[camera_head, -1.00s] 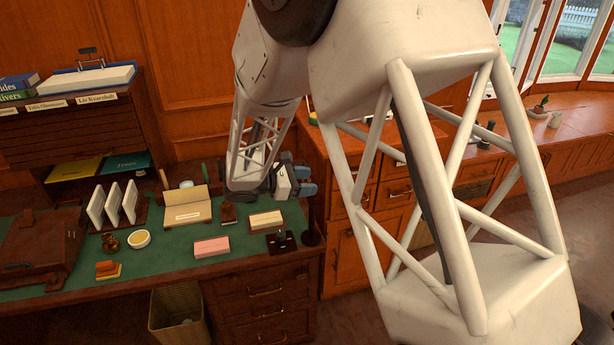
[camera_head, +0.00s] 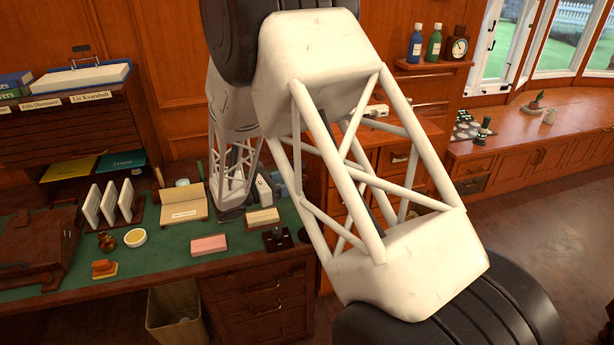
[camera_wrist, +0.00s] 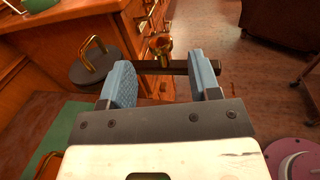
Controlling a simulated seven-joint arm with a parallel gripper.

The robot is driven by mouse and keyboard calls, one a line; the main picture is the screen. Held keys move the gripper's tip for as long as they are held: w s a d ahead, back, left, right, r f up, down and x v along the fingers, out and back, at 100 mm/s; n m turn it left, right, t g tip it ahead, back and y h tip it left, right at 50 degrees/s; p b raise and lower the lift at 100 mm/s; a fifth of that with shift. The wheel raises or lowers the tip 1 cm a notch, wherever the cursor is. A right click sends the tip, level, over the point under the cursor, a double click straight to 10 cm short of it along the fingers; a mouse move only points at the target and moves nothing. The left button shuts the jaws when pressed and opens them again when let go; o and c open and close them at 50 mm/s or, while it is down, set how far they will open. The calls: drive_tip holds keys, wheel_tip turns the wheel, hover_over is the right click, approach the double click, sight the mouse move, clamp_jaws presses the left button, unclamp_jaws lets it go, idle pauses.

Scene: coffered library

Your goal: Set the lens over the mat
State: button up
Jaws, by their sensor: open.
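My gripper (camera_wrist: 163,82) is open, its two blue fingers apart; in the head view it (camera_head: 276,187) is partly hidden behind my own arm, over the right end of the desk. In the wrist view a dark bar (camera_wrist: 165,67) crosses between the fingertips, and a small brass cup-shaped piece (camera_wrist: 160,47) shows just beyond it. This may be the lens on its arm; contact with the fingers is unclear. A dark round base with a brass loop (camera_wrist: 86,66) is at upper left. The green desk surface (camera_head: 165,247) may be the mat; no separate mat is clear.
A pink block (camera_head: 209,245), a cream block (camera_head: 263,216), a dark stand (camera_head: 277,239), a round dish (camera_head: 136,237) and an upright-slotted rack (camera_head: 112,205) stand on the desk. A brown case (camera_head: 40,248) is at left.

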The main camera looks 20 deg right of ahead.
drive_tip(key=w+d, duration=0.1)
drive_tip(key=d, duration=0.6)
drive_tip(key=shift+w+d, duration=0.25)
drive_tip(key=shift+d, duration=0.05)
clamp_jaws()
idle(0.4)
